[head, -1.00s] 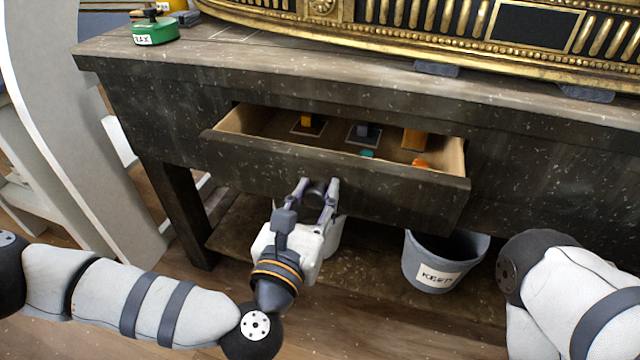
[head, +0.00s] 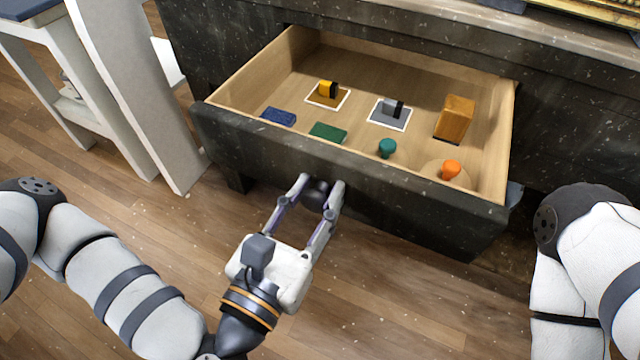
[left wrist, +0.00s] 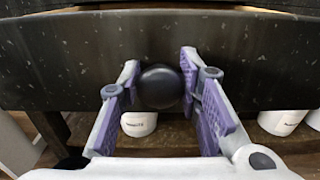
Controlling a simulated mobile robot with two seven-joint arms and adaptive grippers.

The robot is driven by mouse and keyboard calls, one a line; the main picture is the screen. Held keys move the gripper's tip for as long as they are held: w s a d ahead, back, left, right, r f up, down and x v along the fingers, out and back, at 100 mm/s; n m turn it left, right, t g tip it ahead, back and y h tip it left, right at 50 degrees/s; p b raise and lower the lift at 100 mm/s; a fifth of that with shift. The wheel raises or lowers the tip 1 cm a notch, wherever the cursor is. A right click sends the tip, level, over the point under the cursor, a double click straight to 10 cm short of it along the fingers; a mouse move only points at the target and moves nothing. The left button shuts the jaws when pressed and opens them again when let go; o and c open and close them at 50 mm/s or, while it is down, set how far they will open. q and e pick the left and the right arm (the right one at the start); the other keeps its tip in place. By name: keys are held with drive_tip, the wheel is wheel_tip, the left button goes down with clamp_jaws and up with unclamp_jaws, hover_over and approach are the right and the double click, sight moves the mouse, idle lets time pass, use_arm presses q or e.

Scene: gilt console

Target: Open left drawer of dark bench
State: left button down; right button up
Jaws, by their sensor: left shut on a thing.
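The dark bench (head: 225,38) has its left drawer (head: 350,190) pulled far out, with its pale wooden inside showing. The drawer's round dark knob (left wrist: 160,87) sits at the middle of its front. My left gripper (head: 322,190) is at the knob, with one finger on each side of it, shut on it. In the left wrist view the fingers flank the knob. My right arm shows at the lower right in the head view; its gripper is out of the picture.
In the drawer lie a blue block (head: 278,116), a green block (head: 328,132), a teal knob-shaped piece (head: 387,148), an orange piece (head: 450,169), an orange-brown block (head: 455,118) and two pieces on white-edged squares. A white curved panel (head: 135,90) stands at left. Wooden floor is clear in front.

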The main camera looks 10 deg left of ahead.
use_arm(q)
drive_tip(key=shift+f, duration=0.1)
drive_tip(key=c, duration=1.2)
unclamp_jaws()
drive_tip(key=shift+o, duration=0.2)
drive_tip(key=v, duration=0.7)
drive_tip(key=shift+s, duration=0.25)
drive_tip(key=shift+a, duration=0.1)
